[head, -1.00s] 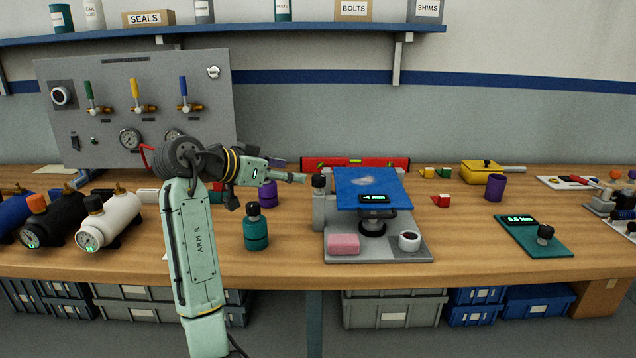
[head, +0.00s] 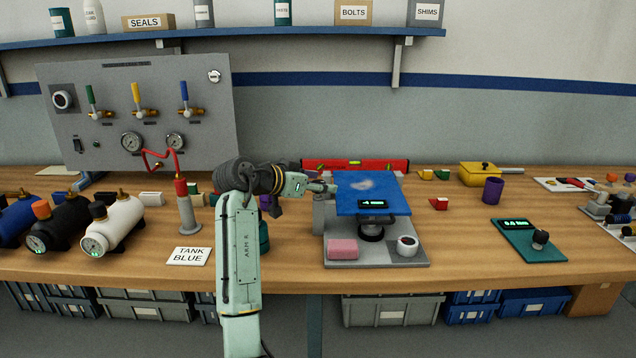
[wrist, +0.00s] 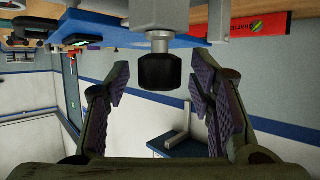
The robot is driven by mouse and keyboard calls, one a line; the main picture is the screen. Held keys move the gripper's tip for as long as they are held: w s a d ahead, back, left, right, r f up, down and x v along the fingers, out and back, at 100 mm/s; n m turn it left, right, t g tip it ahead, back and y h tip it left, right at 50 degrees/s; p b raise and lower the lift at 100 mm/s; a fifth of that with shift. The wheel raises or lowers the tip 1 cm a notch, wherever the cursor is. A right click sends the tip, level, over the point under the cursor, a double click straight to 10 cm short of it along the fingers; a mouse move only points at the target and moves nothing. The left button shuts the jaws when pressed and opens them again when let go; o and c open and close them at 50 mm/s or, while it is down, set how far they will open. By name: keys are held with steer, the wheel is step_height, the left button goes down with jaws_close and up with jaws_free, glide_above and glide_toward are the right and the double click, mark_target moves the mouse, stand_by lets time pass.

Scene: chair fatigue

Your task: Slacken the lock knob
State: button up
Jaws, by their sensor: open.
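The black lock knob (wrist: 160,70) sits on a short silver shaft at the end of a grey post in the wrist view. My gripper (wrist: 158,84) is open, with one ridged finger pad on each side of the knob. Gaps show between the knob and both pads. In the head view my gripper (head: 325,187) is at the top of the grey post (head: 318,214) at the left of the platform stand, and it hides the knob there. The blue platform (head: 372,190) beside it carries a small green-lit display (head: 373,204), too small to read surely.
A red level (head: 385,164) lies behind. A teal bottle (head: 264,236) stands close behind my arm.

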steer(key=c, duration=1.2)
steer(key=shift+o, duration=0.2)
